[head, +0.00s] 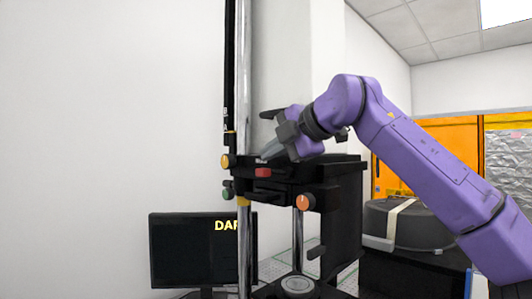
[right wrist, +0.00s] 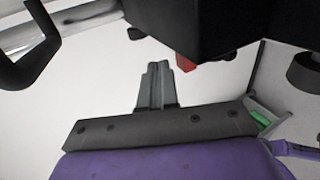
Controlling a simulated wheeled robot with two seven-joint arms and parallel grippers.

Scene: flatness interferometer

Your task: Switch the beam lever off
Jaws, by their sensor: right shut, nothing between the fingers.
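The black interferometer head (head: 335,175) stands on a chrome column. A red tab (head: 263,172) sticks out of its front; I cannot tell for sure whether this is the beam lever. A red part (right wrist: 185,63) also shows in the right wrist view, under a black body and just right of my fingertips. My right gripper (head: 265,156) is shut and empty, its fingers slanting down to the left at the top front of the head, just above the red tab. In the right wrist view its fingers (right wrist: 157,68) lie together, apart from the red part. My left gripper is out of view.
An orange knob (head: 305,202) is on the lower right front. A yellow knob (head: 227,161) and a green knob (head: 228,189) are at the left by the chrome column (head: 244,80). A monitor (head: 190,250) stands at lower left. A dark case (head: 415,225) sits at right.

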